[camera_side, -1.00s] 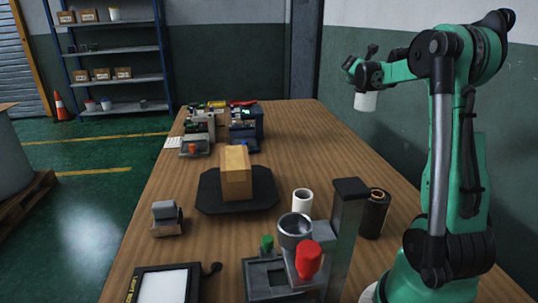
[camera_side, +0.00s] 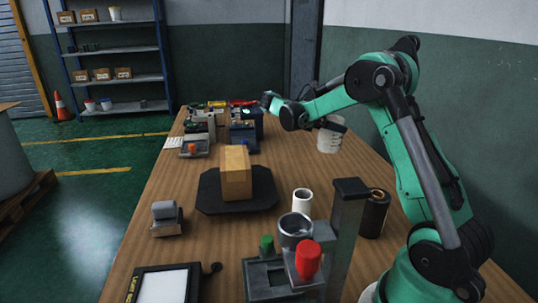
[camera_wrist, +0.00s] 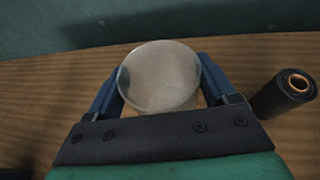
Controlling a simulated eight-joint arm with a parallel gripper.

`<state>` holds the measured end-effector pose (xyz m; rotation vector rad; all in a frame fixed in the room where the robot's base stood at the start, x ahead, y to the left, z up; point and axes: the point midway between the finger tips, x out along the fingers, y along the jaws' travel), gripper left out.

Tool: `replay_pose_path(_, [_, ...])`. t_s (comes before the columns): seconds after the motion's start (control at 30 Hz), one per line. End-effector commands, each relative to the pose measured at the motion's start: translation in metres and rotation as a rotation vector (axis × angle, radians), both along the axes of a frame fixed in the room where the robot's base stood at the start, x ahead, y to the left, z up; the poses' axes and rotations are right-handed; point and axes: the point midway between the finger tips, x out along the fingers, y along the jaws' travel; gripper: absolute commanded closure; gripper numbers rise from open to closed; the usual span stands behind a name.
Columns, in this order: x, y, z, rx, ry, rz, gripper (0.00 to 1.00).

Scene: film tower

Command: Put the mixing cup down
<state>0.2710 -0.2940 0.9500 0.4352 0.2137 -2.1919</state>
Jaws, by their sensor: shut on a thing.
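The mixing cup (camera_side: 330,140) is a whitish cup with marks on its side. My gripper (camera_side: 322,122) is shut on it and holds it roughly upright toward the right side of the wooden table. In the wrist view the cup (camera_wrist: 158,76) shows its round top between the two blue fingers of my gripper (camera_wrist: 160,85), one on each side. Its underside is hidden there, and I cannot tell its exact height over the table.
A dark roll (camera_side: 374,213) and a white cylinder (camera_side: 302,201) stand near the machine with red and green knobs (camera_side: 290,262). A cardboard box (camera_side: 236,175) sits on a black plate. The table (camera_side: 300,150) right of the box is clear.

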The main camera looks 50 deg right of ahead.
Motion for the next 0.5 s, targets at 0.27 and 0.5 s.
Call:
replay_pose_path(0.27, [0.0, 0.0, -0.068, 0.0, 0.0, 0.001, 0.72])
replay_pose_path(0.5, [0.0, 0.0, -0.092, 0.0, 0.0, 0.001, 0.72])
